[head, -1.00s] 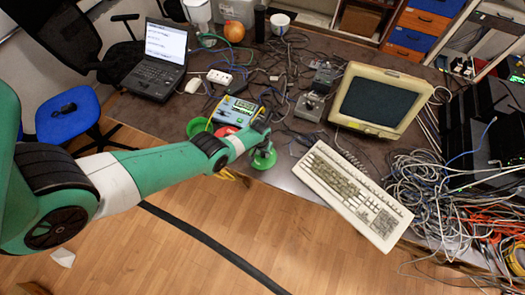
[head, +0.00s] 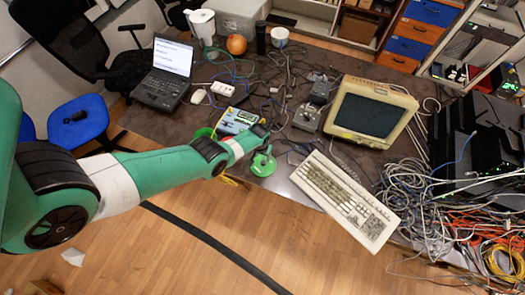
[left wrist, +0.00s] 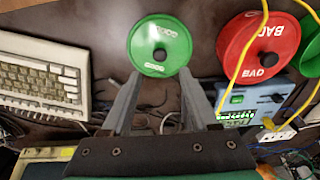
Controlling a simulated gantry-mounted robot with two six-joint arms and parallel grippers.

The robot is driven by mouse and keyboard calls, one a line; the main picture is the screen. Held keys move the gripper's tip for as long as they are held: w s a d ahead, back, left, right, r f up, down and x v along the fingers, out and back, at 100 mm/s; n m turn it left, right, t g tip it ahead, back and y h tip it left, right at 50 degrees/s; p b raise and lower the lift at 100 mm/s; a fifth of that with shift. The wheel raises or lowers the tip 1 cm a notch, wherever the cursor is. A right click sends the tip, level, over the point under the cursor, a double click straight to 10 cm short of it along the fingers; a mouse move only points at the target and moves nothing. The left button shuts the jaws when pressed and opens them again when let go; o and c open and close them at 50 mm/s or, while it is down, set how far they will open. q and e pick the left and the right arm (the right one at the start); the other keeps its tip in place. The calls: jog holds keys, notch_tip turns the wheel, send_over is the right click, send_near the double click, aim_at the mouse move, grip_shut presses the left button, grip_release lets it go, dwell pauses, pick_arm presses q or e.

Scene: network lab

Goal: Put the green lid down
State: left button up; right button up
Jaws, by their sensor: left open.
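The green lid (head: 262,165) lies near the front edge of the table in the head view. In the left wrist view the lid (left wrist: 150,60) is a round green disc with white lettering and a dark centre. My left gripper (head: 262,147) is right at the lid; in the left wrist view its two fingers (left wrist: 160,76) are spread apart, with the tips overlapping the lid's lower rim. I cannot tell whether they touch it. My right gripper is not in view.
A red disc marked BAD (left wrist: 268,68) and a green container (left wrist: 312,62) are beside the lid. A blue-and-yellow device (head: 238,118) stands behind my arm. A keyboard (head: 345,200) lies to the right, cables cover the table behind, and the table's front edge is close.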

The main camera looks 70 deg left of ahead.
pick_arm(q)
jog(key=r+p, duration=0.1)
jog(key=r, duration=0.1)
jog(key=r+p, duration=0.1)
jog(key=shift+s+d+r+p, duration=0.2)
jog(key=shift+r+p, duration=0.1)
jog(key=shift+r, duration=0.1)
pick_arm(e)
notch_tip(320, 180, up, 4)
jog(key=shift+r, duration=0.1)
